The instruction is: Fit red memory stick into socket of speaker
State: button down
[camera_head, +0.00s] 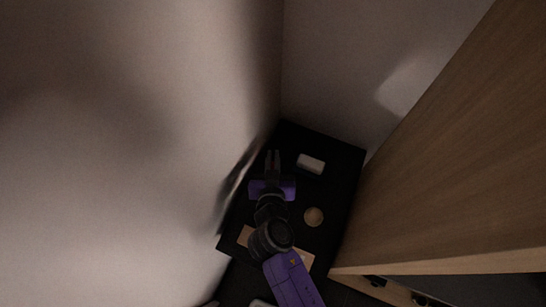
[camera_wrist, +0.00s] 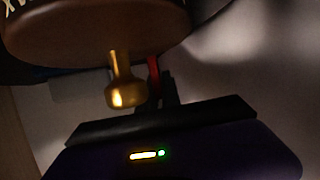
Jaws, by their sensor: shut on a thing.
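My gripper (camera_head: 272,156) reaches over the black table in the head view, its two dark fingers pointing to the back. In the wrist view my gripper (camera_wrist: 161,85) is shut on the red memory stick (camera_wrist: 153,70), which shows as a thin red strip at the fingers. The stick cannot be made out in the head view. A small whitish box (camera_head: 311,164) lies right of the fingertips, apart from them; it may be the speaker, but I cannot tell. No socket can be made out.
A round tan thing (camera_head: 313,216) sits on the black table (camera_head: 335,185), right of my wrist. In the wrist view a large brown round body with a brass knob (camera_wrist: 125,85) looms close to the fingers. Walls stand behind and left; a tall wooden panel (camera_head: 450,150) stands right.

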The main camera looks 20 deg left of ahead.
jog(key=shift+f, duration=0.2)
jog(key=c, duration=1.5)
grip_release()
jog(key=shift+c, duration=0.2)
jog(key=shift+r, duration=0.15)
